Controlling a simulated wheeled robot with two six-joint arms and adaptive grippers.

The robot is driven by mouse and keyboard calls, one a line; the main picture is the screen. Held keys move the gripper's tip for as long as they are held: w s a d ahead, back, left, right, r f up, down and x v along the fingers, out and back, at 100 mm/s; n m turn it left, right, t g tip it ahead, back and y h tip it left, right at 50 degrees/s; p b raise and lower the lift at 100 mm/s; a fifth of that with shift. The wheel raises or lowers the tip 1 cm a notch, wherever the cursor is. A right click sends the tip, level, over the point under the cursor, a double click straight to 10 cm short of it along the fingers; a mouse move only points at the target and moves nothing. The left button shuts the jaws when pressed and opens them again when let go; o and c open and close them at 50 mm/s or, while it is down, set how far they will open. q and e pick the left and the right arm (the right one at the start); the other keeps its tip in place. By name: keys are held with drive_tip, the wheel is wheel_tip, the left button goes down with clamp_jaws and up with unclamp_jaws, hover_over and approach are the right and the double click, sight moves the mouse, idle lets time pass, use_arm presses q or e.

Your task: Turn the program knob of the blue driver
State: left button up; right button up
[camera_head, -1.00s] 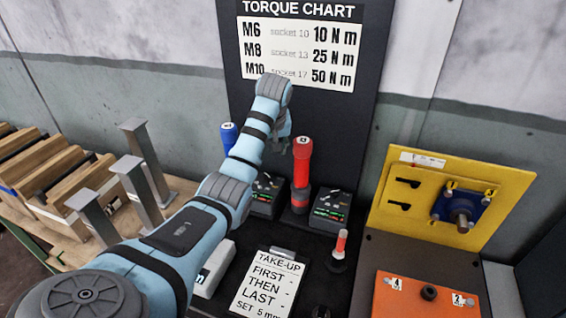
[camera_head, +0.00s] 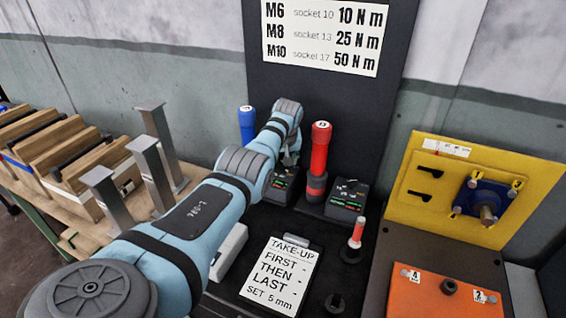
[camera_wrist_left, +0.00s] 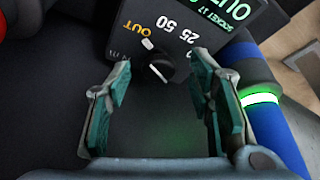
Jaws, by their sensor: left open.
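The blue driver (camera_head: 247,125) stands upright at the back, partly behind my left arm. In the wrist view its blue body (camera_wrist_left: 285,130) shows at the right with a glowing green ring. Its dark control box (camera_wrist_left: 195,20) has a lit green display and the marks OUT, 25 and 50. The program knob (camera_wrist_left: 158,70) is small and dark, on the box face below these marks. My left gripper (camera_wrist_left: 163,75) is open, with its teal-padded fingers apart on either side of the knob in the picture. I cannot tell whether they touch. In the head view my left gripper (camera_head: 290,155) hides much of the box.
A red driver (camera_head: 320,148) and its control box (camera_head: 347,198) stand just right of my gripper. A take-up card (camera_head: 280,275) lies in front. A yellow panel (camera_head: 440,195) and orange block (camera_head: 445,295) are at right; grey posts (camera_head: 157,150) are at left.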

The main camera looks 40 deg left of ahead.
use_arm(q)
drive_tip(key=shift+c, duration=0.9)
clamp_jaws()
drive_tip(key=shift+a+r+m+h+p, duration=0.1)
drive_tip(key=shift+m+h+p, duration=0.2)
drive_tip(key=shift+m+p, duration=0.9)
drive_tip(key=shift+m+t+h+p, duration=0.3)
drive_tip(key=shift+m+t+p, duration=0.1)
drive_tip(key=shift+m+p, duration=0.2)
drive_tip(key=shift+a+f+m+h, duration=0.1)
drive_tip(key=shift+f+m+h, duration=0.15)
drive_tip(key=shift+m, duration=0.55)
drive_tip(key=shift+s+m+t+h+b, duration=0.1)
drive_tip(key=shift+m+t+h+b, duration=0.35)
drive_tip(key=shift+m+b, duration=0.9)
drive_tip(key=shift+o, duration=0.9)
unclamp_jaws()
drive_tip(key=shift+a, duration=0.1)
drive_tip(key=shift+r, duration=0.1)
